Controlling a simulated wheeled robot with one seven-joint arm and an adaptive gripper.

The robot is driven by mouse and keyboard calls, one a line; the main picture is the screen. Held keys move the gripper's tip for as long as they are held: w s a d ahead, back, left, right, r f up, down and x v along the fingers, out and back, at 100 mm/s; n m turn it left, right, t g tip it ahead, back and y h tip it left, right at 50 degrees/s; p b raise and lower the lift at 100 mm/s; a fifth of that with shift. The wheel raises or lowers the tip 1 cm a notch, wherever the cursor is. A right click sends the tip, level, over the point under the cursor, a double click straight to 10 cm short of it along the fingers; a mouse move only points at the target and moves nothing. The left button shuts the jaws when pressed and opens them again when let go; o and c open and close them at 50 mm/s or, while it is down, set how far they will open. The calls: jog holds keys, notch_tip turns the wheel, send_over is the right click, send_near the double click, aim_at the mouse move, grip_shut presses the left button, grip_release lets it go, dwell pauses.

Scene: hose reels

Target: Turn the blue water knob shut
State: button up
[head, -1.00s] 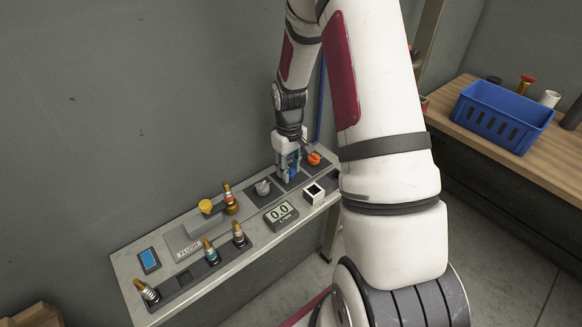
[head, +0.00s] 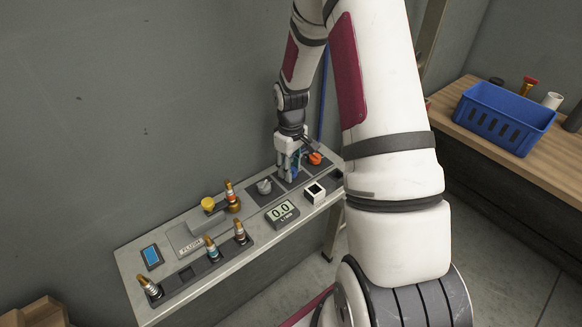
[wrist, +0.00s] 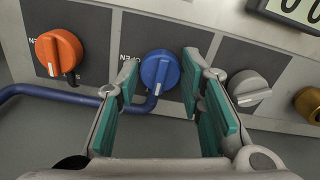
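The blue water knob (wrist: 159,72) sits on a grey panel in the wrist view, with the word OPEN to its left. Its white mark points down and slightly left. My gripper (wrist: 163,84) is open, with one teal-padded finger on each side of the knob. Gaps show between the pads and the knob; I cannot tell whether either touches. In the head view my gripper (head: 289,168) is down at the bench panel and largely hides the knob.
An orange knob (wrist: 58,52) is left of the blue one and a grey knob (wrist: 248,88) right.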

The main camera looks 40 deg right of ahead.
jog(key=shift+o, duration=0.8)
notch_tip(320, 180, up, 12)
dwell(0.4)
